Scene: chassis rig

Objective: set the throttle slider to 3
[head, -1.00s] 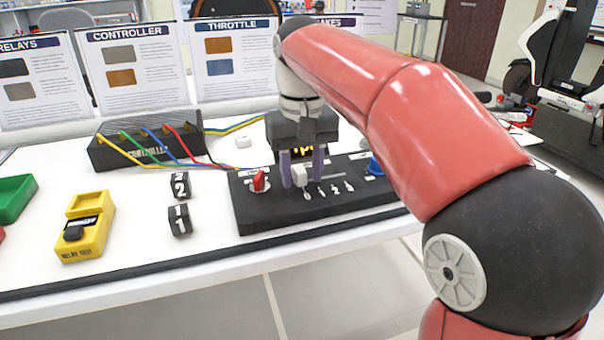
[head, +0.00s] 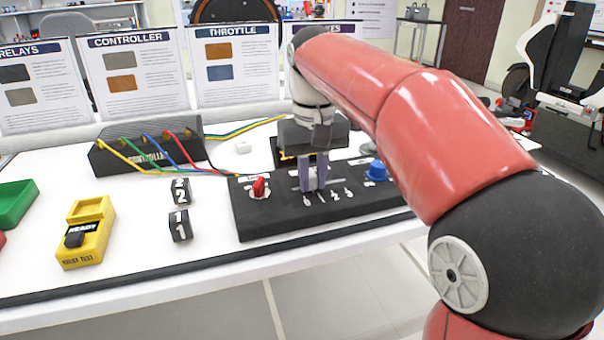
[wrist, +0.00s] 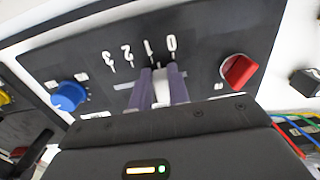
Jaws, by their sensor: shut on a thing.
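The throttle slider is a white knob (wrist: 162,90) on a black control panel (head: 262,222). In the wrist view my gripper (wrist: 161,88) is shut on the knob, one purple finger on each side. The scale beside the slot reads 3, 2, 1, 0 from left to right, and the knob shows around the 0 and 1 marks; I cannot tell its exact setting. In the head view my gripper (head: 313,180) stands over the slot and its fingers mostly hide the knob. Marks 2 and 3 lie to its right there.
The panel also carries a red knob (head: 260,188) at left and a blue knob (head: 377,170) at right. Black number blocks (head: 179,208), a yellow relay tester (head: 86,234) and a wired controller box (head: 150,148) stand to the left.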

